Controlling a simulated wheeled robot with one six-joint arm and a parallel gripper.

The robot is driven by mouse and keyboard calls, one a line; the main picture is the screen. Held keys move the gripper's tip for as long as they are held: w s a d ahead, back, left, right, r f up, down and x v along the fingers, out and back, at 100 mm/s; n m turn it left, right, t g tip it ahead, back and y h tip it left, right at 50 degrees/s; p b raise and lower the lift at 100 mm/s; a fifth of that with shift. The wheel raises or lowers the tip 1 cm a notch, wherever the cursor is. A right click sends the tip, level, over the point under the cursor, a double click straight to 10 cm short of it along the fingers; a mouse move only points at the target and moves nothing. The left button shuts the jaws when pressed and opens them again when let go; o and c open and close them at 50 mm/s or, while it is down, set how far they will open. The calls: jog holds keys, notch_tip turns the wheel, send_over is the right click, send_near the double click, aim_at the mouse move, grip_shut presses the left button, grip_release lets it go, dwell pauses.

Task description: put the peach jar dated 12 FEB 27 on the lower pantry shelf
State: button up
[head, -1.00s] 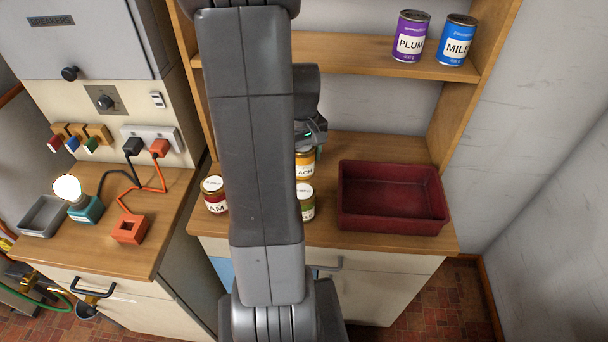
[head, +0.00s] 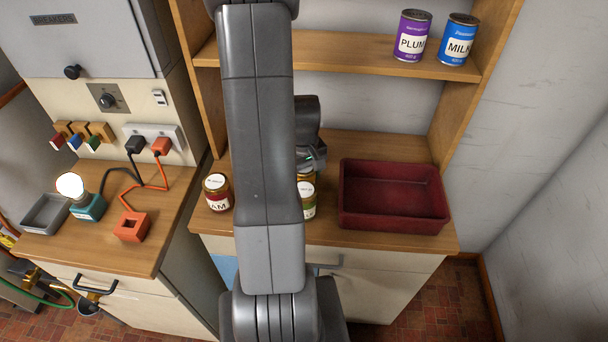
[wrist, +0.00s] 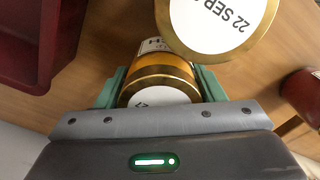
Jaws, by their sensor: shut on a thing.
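My gripper (wrist: 163,84) is shut on the peach jar (wrist: 160,72), an upright jar with amber contents and a gold-rimmed white lid. In the wrist view only the end of its label shows, and the lid's date is mostly hidden. In the head view my gripper (head: 312,158) is low over the counter, covering most of this jar. A jar whose lid reads 22 SEP (wrist: 222,20) stands close beside it in the wrist view, partly overlapping it. The wooden shelf (head: 345,52) is above the counter, with free room left of two cans.
A dark red tub (head: 393,222) stands empty on the counter, right of the jars. A red jam jar (head: 217,195) stands left of my arm, and a jar with a greenish band (head: 308,210) stands at the front. A purple plum can (head: 411,35) and blue milk can (head: 457,40) stand on the shelf.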

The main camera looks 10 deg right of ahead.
jog(key=shift+f, duration=0.2)
jog(key=o, duration=1.3)
jog(key=shift+c, duration=0.2)
jog(key=shift+r, duration=0.1)
